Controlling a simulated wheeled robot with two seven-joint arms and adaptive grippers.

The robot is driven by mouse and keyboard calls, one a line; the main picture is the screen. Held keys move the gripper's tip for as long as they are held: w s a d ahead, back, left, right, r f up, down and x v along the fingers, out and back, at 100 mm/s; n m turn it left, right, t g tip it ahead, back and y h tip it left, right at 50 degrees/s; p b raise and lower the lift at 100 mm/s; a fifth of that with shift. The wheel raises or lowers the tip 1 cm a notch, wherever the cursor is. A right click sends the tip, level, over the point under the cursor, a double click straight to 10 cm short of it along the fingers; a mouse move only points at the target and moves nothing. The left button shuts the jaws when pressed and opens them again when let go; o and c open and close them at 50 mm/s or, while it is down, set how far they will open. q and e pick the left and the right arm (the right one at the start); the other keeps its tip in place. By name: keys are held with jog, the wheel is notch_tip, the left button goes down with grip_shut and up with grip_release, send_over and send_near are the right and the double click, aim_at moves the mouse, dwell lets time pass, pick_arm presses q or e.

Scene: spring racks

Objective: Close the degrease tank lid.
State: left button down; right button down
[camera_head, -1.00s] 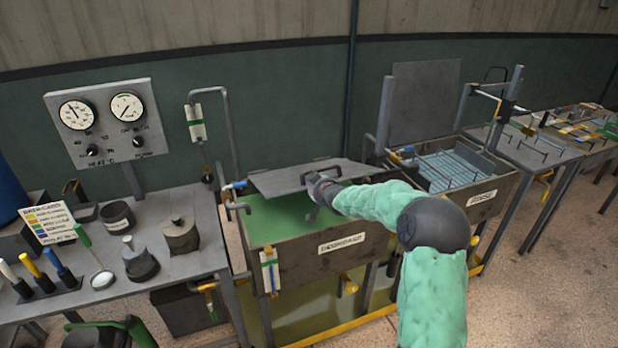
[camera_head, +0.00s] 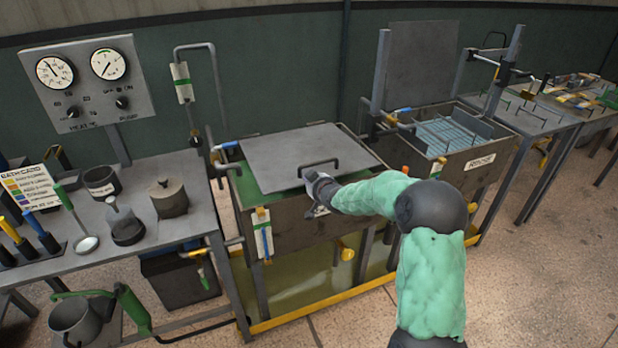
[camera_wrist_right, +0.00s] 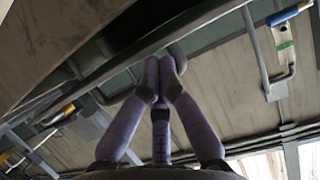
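The degrease tank (camera_head: 285,222) stands in the middle of the head view, with green liquid showing at its left edge. Its grey lid (camera_head: 290,148) lies nearly flat over the top, with a gap at the left and front. The lid has a dark bar handle (camera_head: 322,163) near its front edge. A grip on the handle cannot be made out. My left gripper is out of view.
The rinse tank (camera_head: 490,155) stands to the right with its lid (camera_head: 420,62) upright. A bench (camera_head: 195,215) with a beaker, jars and tools is to the left. The gauge panel (camera_head: 88,85) is behind it. A bent pipe (camera_head: 215,85) rises behind the degrease tank's left side.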

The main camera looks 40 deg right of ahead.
jog(key=shift+f, duration=0.25)
dwell(0.3)
